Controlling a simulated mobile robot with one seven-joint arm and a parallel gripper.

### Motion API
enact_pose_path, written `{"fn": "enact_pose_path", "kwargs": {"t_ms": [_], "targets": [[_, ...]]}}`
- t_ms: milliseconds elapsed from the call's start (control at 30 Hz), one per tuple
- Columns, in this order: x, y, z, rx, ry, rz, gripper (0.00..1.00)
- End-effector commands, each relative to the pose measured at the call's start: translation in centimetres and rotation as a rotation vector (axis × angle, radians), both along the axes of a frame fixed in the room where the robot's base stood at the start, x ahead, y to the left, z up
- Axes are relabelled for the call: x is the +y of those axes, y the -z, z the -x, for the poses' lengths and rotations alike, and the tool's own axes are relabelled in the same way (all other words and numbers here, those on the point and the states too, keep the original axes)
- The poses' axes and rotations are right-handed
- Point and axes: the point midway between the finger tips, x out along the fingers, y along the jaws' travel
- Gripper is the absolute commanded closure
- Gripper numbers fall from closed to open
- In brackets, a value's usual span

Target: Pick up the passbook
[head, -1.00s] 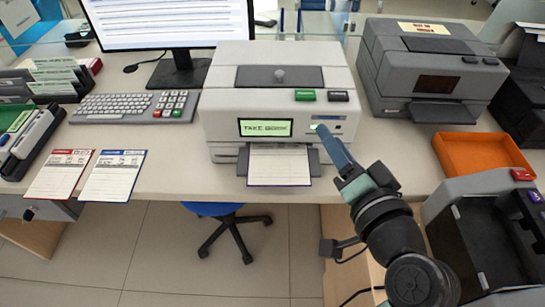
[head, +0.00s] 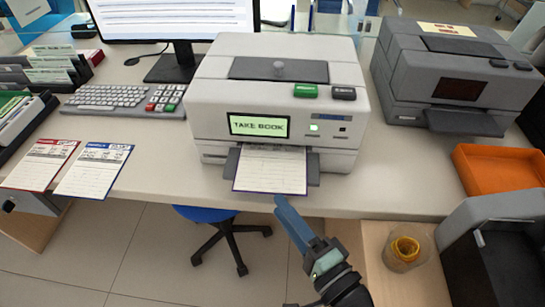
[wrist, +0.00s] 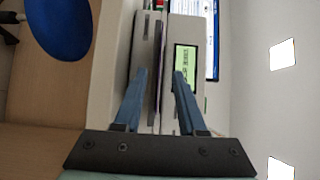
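The passbook (head: 270,172) lies open and pale, with a dark blue front edge, sticking out of the front slot of the grey printer (head: 215,110). The printer's green screen reads "TAKE BOOK". My gripper (head: 281,203) is in front of the passbook's front edge, near the counter edge, and holds nothing. In the wrist view my gripper (wrist: 158,85) has its two blue fingers apart. A thin purple edge, apparently the passbook (wrist: 160,70) seen edge-on, shows between them. The fingers do not appear to touch it.
Two passbook-like cards, red-topped (head: 38,163) and blue-topped (head: 93,170), lie left on the counter. A keyboard (head: 123,98) is behind them. A second grey machine (head: 455,75) and an orange tray (head: 485,170) are at the right. A blue stool (head: 205,213) is below the counter.

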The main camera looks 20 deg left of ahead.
Motion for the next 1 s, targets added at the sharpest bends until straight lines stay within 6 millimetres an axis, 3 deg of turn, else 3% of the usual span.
{"fn": "enact_pose_path", "kwargs": {"t_ms": [400,667,900,1000], "targets": [[4.2,-0.1,-2.8,-0.001,-0.002,0.002,0.60],[4.4,-0.1,-3.0,0.000,0.000,0.001,0.60],[4.3,-0.1,-3.0,0.000,0.000,0.001,1.00],[4.3,-0.1,-3.0,0.000,0.000,0.001,1.00]]}}
